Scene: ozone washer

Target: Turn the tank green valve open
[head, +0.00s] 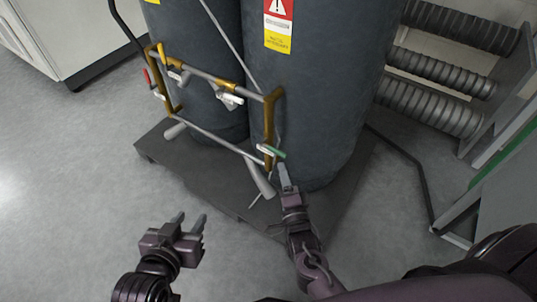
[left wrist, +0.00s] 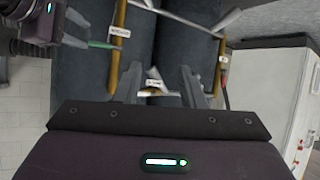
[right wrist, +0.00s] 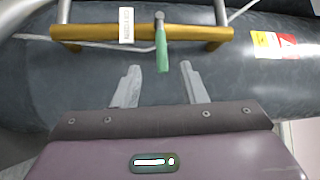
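The green valve (head: 271,151) is a small green lever on the lower right of the yellow-and-grey pipe frame, in front of the right tank. In the right wrist view the green handle (right wrist: 162,50) hangs across the brass pipe, just beyond and between the fingertips. My right gripper (head: 285,176) is close below the green valve; in its wrist view its two fingers (right wrist: 158,84) are apart with nothing between them. My left gripper (head: 190,222) is open and empty above the floor, left of the right arm. The green lever also shows in the left wrist view (left wrist: 103,45).
Two dark tanks (head: 325,95) stand on a dark base plate (head: 215,190). A red-handled valve (head: 147,77) is on the frame's left, with white-labelled pipes between. Ribbed hoses (head: 430,105) and a grey metal frame are on the right. The floor at front left is clear.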

